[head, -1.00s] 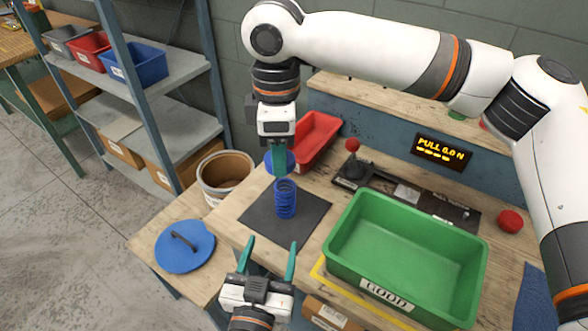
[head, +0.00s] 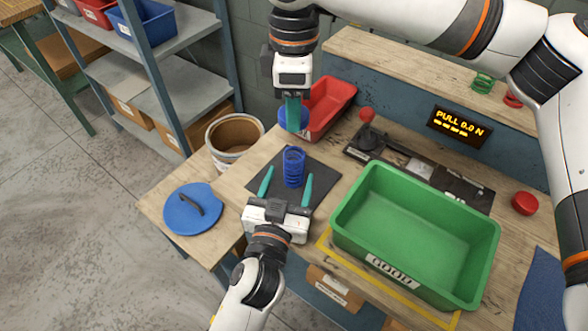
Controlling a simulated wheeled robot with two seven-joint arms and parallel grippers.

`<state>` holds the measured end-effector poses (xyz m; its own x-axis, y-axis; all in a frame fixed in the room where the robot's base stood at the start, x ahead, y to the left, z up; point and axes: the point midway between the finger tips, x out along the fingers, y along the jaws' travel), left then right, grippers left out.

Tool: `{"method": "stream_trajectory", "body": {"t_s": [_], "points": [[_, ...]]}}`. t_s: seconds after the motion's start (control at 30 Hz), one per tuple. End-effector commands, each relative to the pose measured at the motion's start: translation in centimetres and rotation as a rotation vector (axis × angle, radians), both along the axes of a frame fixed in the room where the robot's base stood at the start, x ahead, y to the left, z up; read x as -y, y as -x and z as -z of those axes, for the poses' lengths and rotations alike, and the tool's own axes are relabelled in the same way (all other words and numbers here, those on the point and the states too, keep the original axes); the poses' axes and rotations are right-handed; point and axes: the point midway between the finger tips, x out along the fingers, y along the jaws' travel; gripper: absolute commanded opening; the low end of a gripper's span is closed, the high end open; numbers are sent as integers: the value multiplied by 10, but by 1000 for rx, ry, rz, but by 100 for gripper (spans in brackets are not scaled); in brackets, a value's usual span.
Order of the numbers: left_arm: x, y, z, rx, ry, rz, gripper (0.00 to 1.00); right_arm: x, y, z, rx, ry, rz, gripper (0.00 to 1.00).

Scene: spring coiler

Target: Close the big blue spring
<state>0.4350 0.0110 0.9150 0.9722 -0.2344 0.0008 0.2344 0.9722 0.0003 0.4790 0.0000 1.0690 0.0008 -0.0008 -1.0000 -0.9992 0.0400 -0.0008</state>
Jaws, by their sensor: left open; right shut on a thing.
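The big blue spring (head: 293,168) stands upright on a dark mat (head: 325,182) near the bench's left end. My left gripper (head: 288,172) is open, in front of the spring. In the picture its teal fingertips lie on either side of the spring's lower part, apart from it; I cannot tell how deep between them the spring sits. My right gripper (head: 293,128) hangs above and behind the spring, pointing down. Its fingers are shut on what looks like a blue round thing (head: 305,117), partly hidden behind them.
A green bin (head: 415,220) marked GOOD stands right of the mat. A red bin (head: 335,96) is at the back. A display (head: 460,122) reads PULL 0.0 N.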

Motion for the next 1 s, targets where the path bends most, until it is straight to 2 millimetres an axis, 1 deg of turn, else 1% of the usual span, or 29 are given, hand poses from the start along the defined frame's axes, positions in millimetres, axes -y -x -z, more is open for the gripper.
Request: {"method": "stream_trajectory", "body": {"t_s": [0.03, 0.1, 0.3, 0.5, 0.77, 0.8, 0.97, 1.0], "points": [[3, -11, -2, 5, -1, 1, 62, 0, 0, 0, 0, 0, 0, 23], [6, -23, -1, 4, -1, 1, 62, 0, 0, 0, 0, 0, 0, 23], [12, -50, -1, 1, 0, 1, 62, 0, 0, 0, 0, 0, 0, 23], [15, -61, 0, 0, 0, 0, 62, 0, 0, 0, 0, 0, 0, 23], [15, -62, 0, 0, 1, 0, 62, 0, 0, 0, 0, 0, 0, 23], [15, -62, 0, 0, 1, 0, 61, 0, 0, 0, 0, 0, 0, 23], [15, -62, 0, 0, 1, 0, 35, 0, 0, 0, 0, 0, 0, 23], [15, -62, 0, 0, 1, 0, 28, 0, 0, 0, 0, 0, 0, 23]]}}
